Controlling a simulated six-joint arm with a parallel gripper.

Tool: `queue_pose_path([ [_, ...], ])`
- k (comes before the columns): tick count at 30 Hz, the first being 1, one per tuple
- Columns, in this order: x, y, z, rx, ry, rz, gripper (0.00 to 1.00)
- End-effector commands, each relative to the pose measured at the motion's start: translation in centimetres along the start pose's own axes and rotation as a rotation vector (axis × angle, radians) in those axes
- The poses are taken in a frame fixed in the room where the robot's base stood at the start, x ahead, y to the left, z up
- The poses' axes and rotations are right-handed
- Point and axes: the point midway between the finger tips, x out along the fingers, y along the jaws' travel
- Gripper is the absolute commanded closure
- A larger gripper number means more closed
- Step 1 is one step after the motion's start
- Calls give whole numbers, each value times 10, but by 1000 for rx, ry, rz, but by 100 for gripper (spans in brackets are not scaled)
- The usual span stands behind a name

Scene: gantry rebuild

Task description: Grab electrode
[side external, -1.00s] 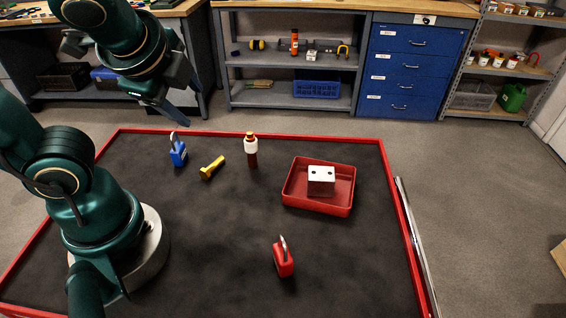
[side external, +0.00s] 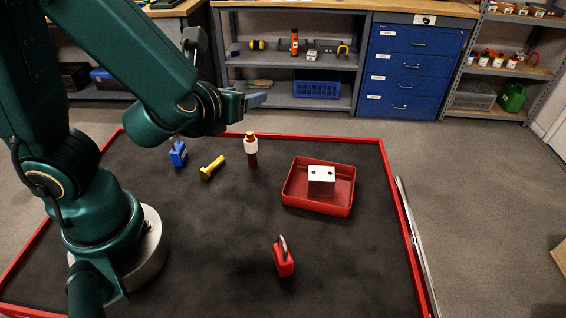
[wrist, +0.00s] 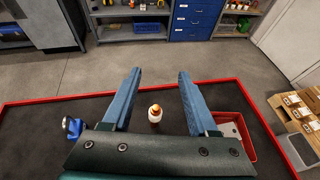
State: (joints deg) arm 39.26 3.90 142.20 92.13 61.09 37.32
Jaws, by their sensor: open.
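No thing is clearly marked as an electrode, and I cannot tell which one it is. An upright bottle-like piece (side external: 251,153), white above, dark red below, with a yellow-orange top, stands on the dark table. In the wrist view its top (wrist: 155,113) shows between my fingers, apart from both. A yellow rod-like piece with a wider end (side external: 212,167) lies to its left. My gripper (side external: 250,99) is open and empty, raised above the table's back edge. Its two blue fingers (wrist: 160,73) are spread wide in the wrist view.
A red tray (side external: 317,208) holds a white block with two holes (side external: 321,180). A blue padlock (side external: 178,154) stands at back left, a red padlock (side external: 284,262) at front. A raised red rim (side external: 400,220) borders the table. The middle is clear.

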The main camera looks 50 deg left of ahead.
Motion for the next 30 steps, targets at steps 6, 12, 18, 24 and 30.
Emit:
queue_pose_path([
  [6, 15, 1, -38, 19, 3, 6, 41],
  [12, 29, 1, -71, 16, 2, 5, 41],
  [18, 42, 1, -102, 9, 2, 3, 41],
  [24, 50, 0, -120, 0, 0, 2, 41],
  [30, 56, 0, -124, -6, 0, 2, 41],
])
